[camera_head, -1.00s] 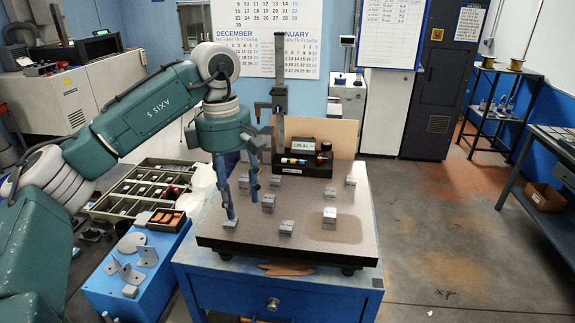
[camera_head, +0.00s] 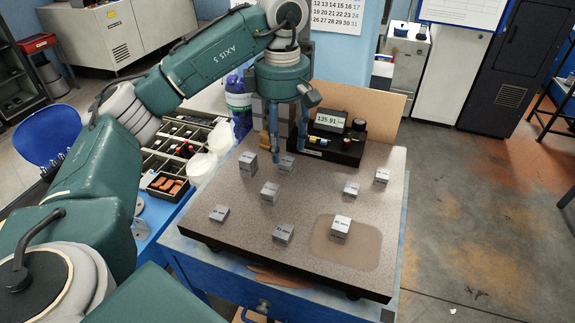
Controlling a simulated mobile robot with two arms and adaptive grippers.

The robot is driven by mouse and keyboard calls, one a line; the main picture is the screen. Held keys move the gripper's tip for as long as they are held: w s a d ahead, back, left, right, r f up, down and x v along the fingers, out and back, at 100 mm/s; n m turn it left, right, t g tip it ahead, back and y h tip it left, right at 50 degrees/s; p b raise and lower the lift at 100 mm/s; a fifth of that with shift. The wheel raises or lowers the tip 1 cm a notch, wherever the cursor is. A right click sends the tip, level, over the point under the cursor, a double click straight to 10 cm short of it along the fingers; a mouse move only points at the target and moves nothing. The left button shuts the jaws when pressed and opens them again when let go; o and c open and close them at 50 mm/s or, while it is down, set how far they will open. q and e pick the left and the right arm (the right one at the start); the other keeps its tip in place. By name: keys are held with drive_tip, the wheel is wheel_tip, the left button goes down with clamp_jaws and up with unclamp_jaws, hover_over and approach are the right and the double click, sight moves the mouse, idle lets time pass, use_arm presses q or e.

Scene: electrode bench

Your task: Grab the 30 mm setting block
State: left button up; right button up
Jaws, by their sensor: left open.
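Several small grey setting blocks stand apart on the speckled granite plate (camera_head: 310,268). Their printed labels are too small to read surely, so I cannot tell which one is the 30 mm block. My left gripper (camera_head: 289,154) is open and points down at the back of the plate. Its fingers reach down around or just behind a back block (camera_head: 287,166); I cannot tell whether they touch it. Other blocks include a taller back-left block (camera_head: 248,164), a middle block (camera_head: 270,192), a front block (camera_head: 283,234) and a block on the tan patch (camera_head: 341,227). My right gripper is out of view.
A dark gauge stand with a lit display (camera_head: 338,119) stands behind the blocks, close to my left gripper. More blocks stand at the right (camera_head: 351,188) and front left (camera_head: 219,213). A divided parts tray (camera_head: 152,162) lies left of the plate.

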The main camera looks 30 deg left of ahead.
sight(287, 161)
use_arm(q)
drive_tip(key=shift+w+f, duration=0.1)
drive_tip(key=shift+f, duration=0.35)
drive_tip(key=shift+w+d+f+p, duration=0.1)
drive_tip(key=shift+w+f+p, duration=0.05)
drive_tip(key=shift+f+p, duration=0.35)
drive_tip(key=shift+w+d+f+p, duration=0.15)
drive_tip(key=shift+f+p, duration=0.15)
drive_tip(key=shift+f, duration=0.25)
wheel_tip(287, 161, down, 2)
drive_tip(key=shift+w+a+f+p, duration=0.15)
drive_tip(key=shift+f+p, duration=0.1)
drive_tip(key=shift+p, duration=0.15)
drive_tip(key=shift+f, duration=0.35)
drive_tip(key=shift+c, duration=0.8)
clamp_jaws()
unclamp_jaws()
drive_tip(key=shift+o, duration=0.8)
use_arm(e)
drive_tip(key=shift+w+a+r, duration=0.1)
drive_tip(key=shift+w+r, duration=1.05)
use_arm(q)
drive_tip(key=shift+r, duration=0.1)
